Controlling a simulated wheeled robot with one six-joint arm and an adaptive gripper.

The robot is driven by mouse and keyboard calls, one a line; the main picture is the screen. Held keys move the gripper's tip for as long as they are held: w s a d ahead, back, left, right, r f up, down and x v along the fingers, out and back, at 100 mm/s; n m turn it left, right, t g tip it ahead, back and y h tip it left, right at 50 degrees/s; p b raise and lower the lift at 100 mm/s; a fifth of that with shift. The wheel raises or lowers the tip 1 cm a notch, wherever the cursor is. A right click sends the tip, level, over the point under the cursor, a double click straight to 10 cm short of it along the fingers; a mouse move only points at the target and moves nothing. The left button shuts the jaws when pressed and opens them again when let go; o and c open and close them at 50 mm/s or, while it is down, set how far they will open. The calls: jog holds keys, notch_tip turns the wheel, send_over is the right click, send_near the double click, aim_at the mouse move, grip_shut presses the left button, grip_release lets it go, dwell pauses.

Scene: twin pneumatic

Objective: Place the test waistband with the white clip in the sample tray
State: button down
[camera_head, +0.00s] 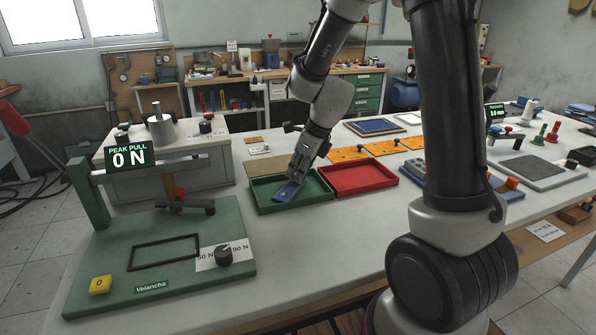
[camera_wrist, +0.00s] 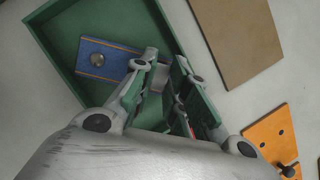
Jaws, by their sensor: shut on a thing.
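The blue waistband (camera_head: 289,192) is a short strip held low at the green tray (camera_head: 262,207) in the head view. In the wrist view the waistband (camera_wrist: 112,62) shows orange stitching and a round metal button, over the tray's floor (camera_wrist: 75,22). My gripper (camera_head: 298,178) points down into the tray and is shut on the waistband; in the wrist view my gripper (camera_wrist: 167,68) covers the strip's near end. I cannot make out a white clip. Whether the strip touches the tray floor is unclear.
A red tray (camera_head: 360,177) stands just right of the green one. The green pull tester (camera_head: 222,270) with its display (camera_head: 130,157) is front left. An orange board (camera_head: 350,154) and a brown board (camera_wrist: 237,40) lie behind the trays.

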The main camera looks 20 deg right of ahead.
jog(key=shift+f, duration=0.1)
jog(key=c, duration=1.4)
grip_release()
jog(key=v, duration=1.1)
jog(key=shift+s+d+r+n+t+h, duration=0.15)
jog(key=shift+s+d+r+n+h, duration=0.8)
jog(key=shift+s+n, duration=3.25)
jog(key=shift+s+d+r+n+t+h, duration=0.15)
jog(key=shift+s+d+r+n, duration=1.5)
jog(key=shift+s+n, duration=2.6)
jog(key=shift+s+d+r+n+t+h, duration=0.2)
jog(key=shift+s+d+r+n+h, duration=0.5)
jog(key=shift+s+d+n, duration=2.3)
jog(key=a+n, duration=0.1)
jog(key=n, duration=0.1)
jog(key=a+n, duration=0.1)
jog(key=n, duration=0.1)
jog(key=shift+s+a+r, duration=0.15)
jog(key=shift+s+a, duration=0.1)
jog(key=shift+s, duration=0.05)
